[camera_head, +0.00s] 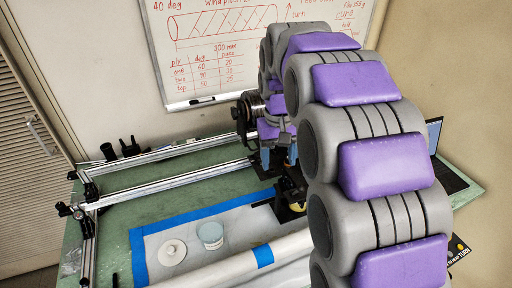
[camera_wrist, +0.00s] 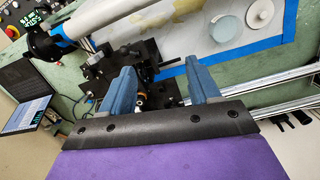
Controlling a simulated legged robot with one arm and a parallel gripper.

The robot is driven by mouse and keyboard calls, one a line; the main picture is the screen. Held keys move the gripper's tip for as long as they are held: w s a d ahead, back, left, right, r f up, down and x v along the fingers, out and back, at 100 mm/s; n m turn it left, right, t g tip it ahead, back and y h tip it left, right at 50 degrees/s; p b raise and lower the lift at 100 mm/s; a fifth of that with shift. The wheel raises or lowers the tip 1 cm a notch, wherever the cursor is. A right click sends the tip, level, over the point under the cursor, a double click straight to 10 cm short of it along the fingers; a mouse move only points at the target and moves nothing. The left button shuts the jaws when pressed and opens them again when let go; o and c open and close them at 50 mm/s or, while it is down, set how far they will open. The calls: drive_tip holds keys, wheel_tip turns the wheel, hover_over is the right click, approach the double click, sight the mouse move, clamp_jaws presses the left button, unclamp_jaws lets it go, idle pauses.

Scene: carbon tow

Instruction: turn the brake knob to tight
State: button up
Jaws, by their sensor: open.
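My gripper (camera_wrist: 158,66) is open in the wrist view, its two blue fingers spread over black machine parts (camera_wrist: 98,75) by the rail. A small round part with a copper tint (camera_wrist: 140,101) shows low between the fingers, partly behind the gripper's black front plate. I cannot tell whether it is the brake knob or how it is set. In the head view my gripper (camera_head: 279,158) points down above a black carriage (camera_head: 290,190). A dark round part (camera_head: 248,112) shows beside the arm there. My arm covers much of this area.
A pale tube with blue tape (camera_head: 225,272) lies across the green bench (camera_head: 130,192). A lidded cup (camera_head: 210,235) and a white round piece (camera_head: 172,251) sit inside a blue-taped area. Metal rails (camera_head: 180,182) cross the bench. A laptop (camera_wrist: 27,98) and control panel (camera_wrist: 35,20) are at left in the wrist view.

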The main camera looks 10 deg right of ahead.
drive_tip(key=shift+w+f+n+t+p, duration=0.5)
drive_tip(key=shift+w+p, duration=3.15)
drive_tip(key=shift+w, duration=8.05)
drive_tip(key=f+b, duration=0.2)
drive_tip(key=f, duration=0.6)
drive_tip(key=f+b, duration=0.2)
drive_tip(key=f, duration=0.6)
drive_tip(key=shift+d+f, duration=0.2)
drive_tip(key=shift+f, duration=0.05)
drive_tip(key=shift+a+f, duration=0.1)
drive_tip(key=shift+f, duration=0.35)
drive_tip(key=shift+a, duration=0.1)
drive_tip(key=shift+c, duration=0.4)
